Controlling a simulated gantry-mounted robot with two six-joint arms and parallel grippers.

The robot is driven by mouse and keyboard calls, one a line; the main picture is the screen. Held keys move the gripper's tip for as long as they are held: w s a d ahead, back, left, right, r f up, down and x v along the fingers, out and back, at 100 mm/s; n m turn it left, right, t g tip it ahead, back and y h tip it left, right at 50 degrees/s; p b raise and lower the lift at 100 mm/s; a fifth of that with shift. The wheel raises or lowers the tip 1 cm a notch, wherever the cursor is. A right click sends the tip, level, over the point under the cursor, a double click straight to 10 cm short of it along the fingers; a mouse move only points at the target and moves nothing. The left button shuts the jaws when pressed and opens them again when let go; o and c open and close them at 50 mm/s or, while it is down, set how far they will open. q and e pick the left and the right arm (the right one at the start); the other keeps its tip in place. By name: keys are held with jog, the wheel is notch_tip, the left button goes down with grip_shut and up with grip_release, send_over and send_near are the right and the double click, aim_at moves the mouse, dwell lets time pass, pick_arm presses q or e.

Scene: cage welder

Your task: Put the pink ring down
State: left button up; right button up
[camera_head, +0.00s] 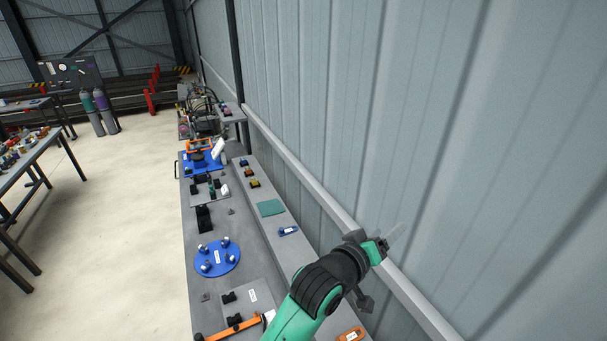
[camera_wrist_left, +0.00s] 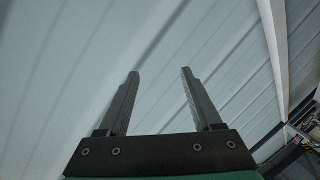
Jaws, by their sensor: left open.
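I cannot make out a pink ring in either view. My left gripper (camera_head: 394,237) is raised in front of the corrugated wall, to the right of the bench. In the left wrist view the left gripper (camera_wrist_left: 160,73) has its two fingers spread apart, with nothing between them and only wall panels beyond. My right gripper is in neither view.
A long grey bench (camera_head: 196,252) runs along the wall (camera_head: 430,110). It carries a blue round plate (camera_head: 218,270) with several small parts, a teal mat (camera_head: 271,208), black blocks (camera_head: 204,219) and an orange clamp (camera_head: 233,328). Open floor (camera_head: 110,230) lies to the left.

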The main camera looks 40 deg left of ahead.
pick_arm(q)
jog(key=s+r+m+t, duration=0.25)
jog(key=s+r, duration=0.25)
jog(key=r, duration=0.4)
jog(key=s+r+m+t, duration=0.2)
jog(key=s+r+t, duration=0.15)
jog(key=r, duration=0.55)
jog(key=s+r+m+t, duration=0.2)
jog(key=s+r, duration=0.3)
jog(key=r, duration=0.4)
jog(key=s+a+r+m+t+h, duration=0.1)
jog(key=s+r+m+t, duration=0.1)
jog(key=s+r, duration=0.6)
jog(key=s+t, duration=0.1)
jog(key=s, duration=0.2)
jog(key=shift+s+a+t, duration=0.15)
jog(key=shift+t, duration=0.25)
jog(key=shift+m, duration=0.25)
